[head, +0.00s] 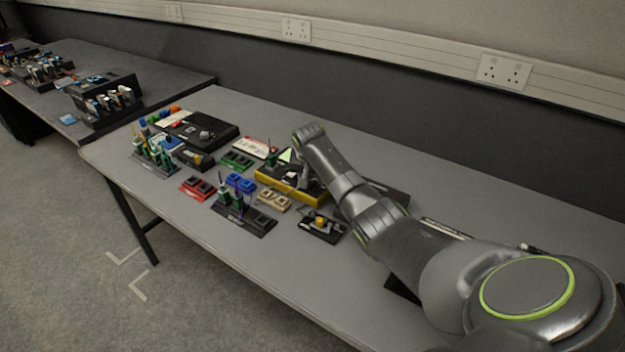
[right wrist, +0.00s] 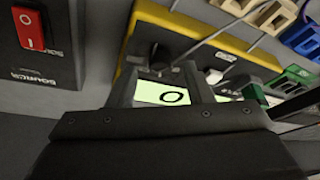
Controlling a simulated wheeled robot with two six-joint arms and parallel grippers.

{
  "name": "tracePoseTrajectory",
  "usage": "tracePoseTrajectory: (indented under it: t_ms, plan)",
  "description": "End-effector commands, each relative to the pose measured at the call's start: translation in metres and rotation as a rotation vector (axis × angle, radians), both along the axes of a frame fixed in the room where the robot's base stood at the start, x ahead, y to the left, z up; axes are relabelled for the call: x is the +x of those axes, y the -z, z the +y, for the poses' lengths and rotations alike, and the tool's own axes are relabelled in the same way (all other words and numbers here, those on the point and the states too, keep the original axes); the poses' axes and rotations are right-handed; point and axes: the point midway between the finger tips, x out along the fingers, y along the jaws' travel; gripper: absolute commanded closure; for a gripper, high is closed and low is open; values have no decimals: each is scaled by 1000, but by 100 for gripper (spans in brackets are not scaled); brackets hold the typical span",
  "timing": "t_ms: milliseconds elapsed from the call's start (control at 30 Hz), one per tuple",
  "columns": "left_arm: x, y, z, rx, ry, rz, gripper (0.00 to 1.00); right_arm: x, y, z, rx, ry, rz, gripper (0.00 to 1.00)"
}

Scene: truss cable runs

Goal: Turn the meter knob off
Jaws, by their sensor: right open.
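The meter (head: 276,182) is a yellow-edged box in the middle of the table, partly hidden behind my right arm. It also shows in the right wrist view (right wrist: 150,14), with a pale green display (right wrist: 172,97) reading 0. A dark round knob (right wrist: 161,57) is on its face, and a pale knob-like part (right wrist: 214,76) sits farther right. My right gripper (right wrist: 160,78) is open and over the meter, its dark fingers either side of the dark knob and display. Contact with the knob cannot be told. My left gripper is not in view.
A source box with a red switch (right wrist: 30,31) stands beside the meter. Red (head: 197,188), blue (head: 240,182), green (head: 237,160) and tan (head: 274,200) blocks lie left of and in front of it. A thin cable crosses the meter.

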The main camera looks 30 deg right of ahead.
Motion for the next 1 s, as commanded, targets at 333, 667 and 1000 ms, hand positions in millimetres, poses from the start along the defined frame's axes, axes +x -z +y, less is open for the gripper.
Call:
tracePoseTrajectory:
  t_ms: [333,667,1000]
  plan:
    - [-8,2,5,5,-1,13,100,4,14,-3,1,0,-1,54]
    - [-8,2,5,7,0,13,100,4,14,-3,1,0,-1,69]
    - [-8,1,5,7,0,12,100,4,14,-3,1,-4,0,98]
